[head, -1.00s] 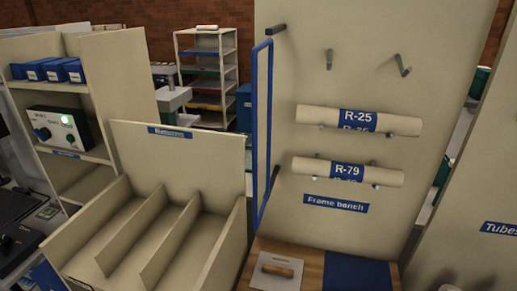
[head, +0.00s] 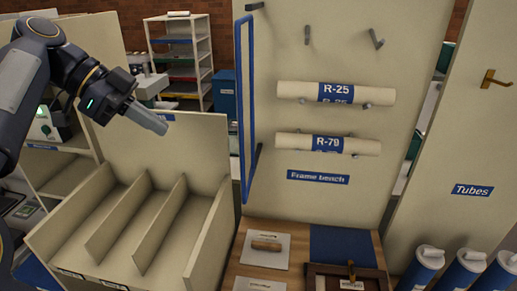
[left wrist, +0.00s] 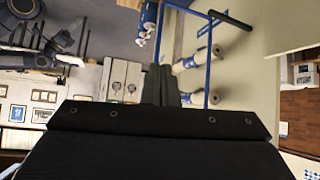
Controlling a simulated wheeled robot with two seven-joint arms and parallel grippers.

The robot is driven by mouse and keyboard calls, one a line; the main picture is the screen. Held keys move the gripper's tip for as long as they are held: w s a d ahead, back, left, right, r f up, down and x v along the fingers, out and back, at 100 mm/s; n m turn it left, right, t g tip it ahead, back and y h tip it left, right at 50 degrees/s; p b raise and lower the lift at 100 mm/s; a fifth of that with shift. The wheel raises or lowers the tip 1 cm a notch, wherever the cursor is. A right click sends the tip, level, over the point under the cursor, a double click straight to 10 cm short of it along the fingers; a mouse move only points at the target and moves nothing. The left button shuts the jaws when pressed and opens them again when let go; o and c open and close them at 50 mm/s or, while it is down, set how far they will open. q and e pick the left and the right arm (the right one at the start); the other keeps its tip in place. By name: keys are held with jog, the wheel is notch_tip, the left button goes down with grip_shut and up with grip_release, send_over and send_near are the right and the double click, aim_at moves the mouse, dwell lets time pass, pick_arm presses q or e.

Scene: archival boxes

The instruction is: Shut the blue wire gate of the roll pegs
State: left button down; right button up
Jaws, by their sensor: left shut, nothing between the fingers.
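The blue wire gate (head: 251,110) stands open at the left edge of the peg panel (head: 345,220), seen nearly edge-on as a tall narrow loop. Two white rolls, R-25 (head: 290,89) and R-79 (head: 295,140), lie on pegs to its right. My left gripper (head: 163,127) is shut and empty, left of the gate and apart from it in the head view. In the left wrist view the gripper's fingers (left wrist: 161,86) point towards the gate's blue wire (left wrist: 208,65), with the roll ends beyond. My right gripper is not in view.
A bin with upright dividers (head: 145,205) stands below my left gripper. A wooden bench (head: 236,262) with flat boards lies under the panel. Blue tubes (head: 463,270) stand at the lower right, and a brass hook (head: 490,78) is on the right panel.

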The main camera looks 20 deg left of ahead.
pick_arm(q)
jog(key=w+d+f, duration=0.2)
jog(key=d+f, duration=0.1)
jog(key=d, duration=0.2)
jog(key=w+d+f+p, duration=0.1)
jog(key=w+d+f, duration=0.2)
jog(key=d, duration=0.2)
jog(key=shift+w+d+m, duration=0.25)
jog(key=shift+m, duration=0.15)
jog(key=shift+d, duration=0.1)
